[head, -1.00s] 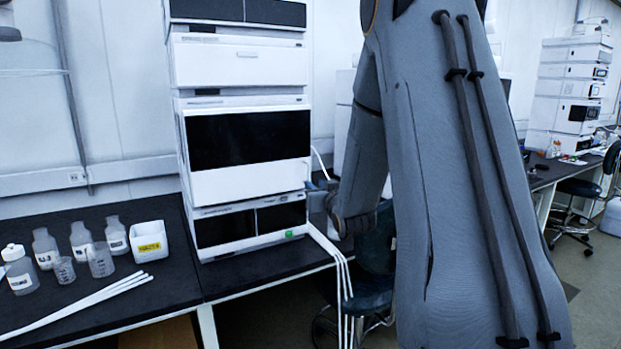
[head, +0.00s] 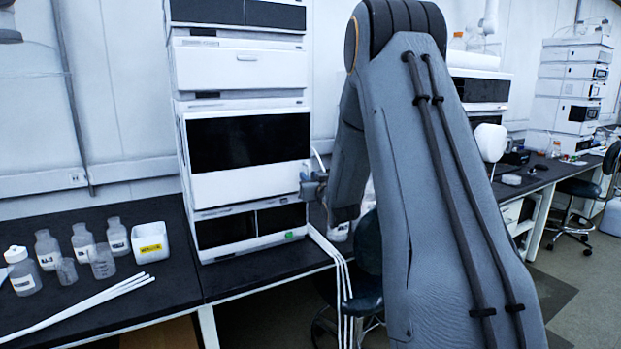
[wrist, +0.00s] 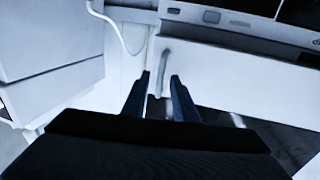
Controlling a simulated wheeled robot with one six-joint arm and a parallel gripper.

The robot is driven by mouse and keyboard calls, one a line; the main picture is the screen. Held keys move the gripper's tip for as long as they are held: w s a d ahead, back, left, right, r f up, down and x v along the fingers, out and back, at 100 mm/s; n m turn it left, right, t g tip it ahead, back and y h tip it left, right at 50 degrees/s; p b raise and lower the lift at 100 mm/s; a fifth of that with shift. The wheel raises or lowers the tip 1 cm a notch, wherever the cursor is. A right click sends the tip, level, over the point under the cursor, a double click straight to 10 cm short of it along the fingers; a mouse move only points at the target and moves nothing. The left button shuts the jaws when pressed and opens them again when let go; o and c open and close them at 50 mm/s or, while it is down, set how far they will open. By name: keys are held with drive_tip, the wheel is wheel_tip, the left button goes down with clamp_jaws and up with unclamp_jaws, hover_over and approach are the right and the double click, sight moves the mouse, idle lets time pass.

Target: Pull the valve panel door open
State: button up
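The valve panel door appears to be the white panel (head: 250,183) below the dark window on the middle module of the instrument stack; it looks closed. In the wrist view the white panel (wrist: 235,85) fills the right side, with a curved grey handle (wrist: 164,72) at its left edge. My gripper (wrist: 159,82) is open, its two dark fingers on either side of the handle in the picture. A gap shows beside each finger; I cannot tell how deep the handle sits between them. In the head view my gripper (head: 312,185) is at the stack's right edge, partly hidden by my arm.
Bottles (head: 82,241), a white bin (head: 150,243) and white tubes (head: 85,303) lie on the dark bench (head: 170,290) at left. White hoses (head: 335,258) hang over the bench edge right of the stack. A dark chair (head: 350,290) stands below, beside my arm.

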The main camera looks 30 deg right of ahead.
clamp_jaws()
idle(1.3)
